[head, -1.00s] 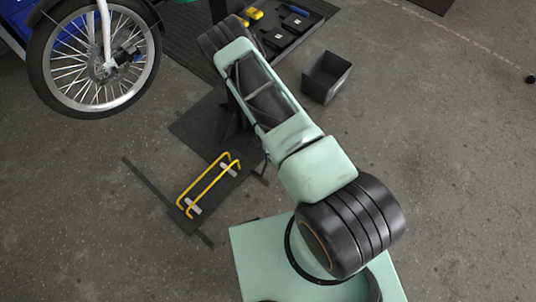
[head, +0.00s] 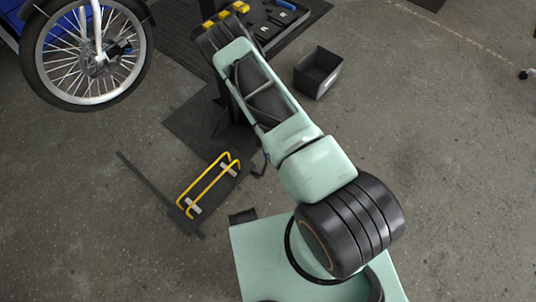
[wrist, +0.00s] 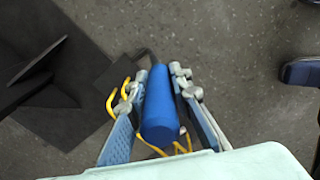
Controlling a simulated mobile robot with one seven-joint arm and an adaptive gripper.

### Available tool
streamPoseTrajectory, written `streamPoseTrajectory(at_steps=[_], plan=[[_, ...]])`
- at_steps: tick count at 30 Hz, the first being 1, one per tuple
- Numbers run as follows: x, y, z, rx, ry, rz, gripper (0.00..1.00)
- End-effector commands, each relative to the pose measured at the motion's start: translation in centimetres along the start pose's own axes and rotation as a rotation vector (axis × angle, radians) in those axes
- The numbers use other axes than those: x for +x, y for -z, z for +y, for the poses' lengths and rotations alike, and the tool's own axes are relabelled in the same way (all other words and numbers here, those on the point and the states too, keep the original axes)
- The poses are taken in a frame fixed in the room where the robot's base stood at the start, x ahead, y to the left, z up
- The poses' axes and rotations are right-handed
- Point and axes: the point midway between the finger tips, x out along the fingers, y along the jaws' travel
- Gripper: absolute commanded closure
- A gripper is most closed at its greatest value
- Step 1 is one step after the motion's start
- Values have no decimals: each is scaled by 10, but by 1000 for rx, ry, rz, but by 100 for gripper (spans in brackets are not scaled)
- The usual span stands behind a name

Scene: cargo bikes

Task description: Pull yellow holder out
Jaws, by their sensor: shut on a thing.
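The yellow holder (head: 208,185), a long two-bar frame with pale grey pieces across it, stands low over dark strips on the floor in the head view. In the wrist view, yellow bars (wrist: 118,95) show behind and beside my fingers, partly hidden. My gripper (wrist: 160,85) is shut on a blue cylinder (wrist: 159,108), which lies lengthwise between the two fingers. I cannot tell whether the blue cylinder is joined to the yellow holder. In the head view my arm hides my gripper.
A dark stand plate (wrist: 45,75) with an upright fin lies left of my gripper. A bike wheel (head: 88,55) is at the upper left. A grey open bin (head: 318,73) and a black tool tray (head: 275,25) are at the top. The floor on the right is mostly clear.

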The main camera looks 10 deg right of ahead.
Motion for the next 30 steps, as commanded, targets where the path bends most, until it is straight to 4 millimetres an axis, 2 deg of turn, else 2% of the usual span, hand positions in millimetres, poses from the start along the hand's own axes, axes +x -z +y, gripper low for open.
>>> streamPoseTrajectory(at_steps=[3, 4, 9, 20, 23, 30], plan=[[-1, 2, -1, -1, 2, 5, 100], [-1, 2, -1, -1, 2, 5, 78], [0, 2, -1, -1, 1, 3, 63], [-6, 1, 0, 0, 0, 1, 63], [-18, 1, 1, 0, -2, 1, 63], [-63, 1, 1, -2, -3, 1, 63]])
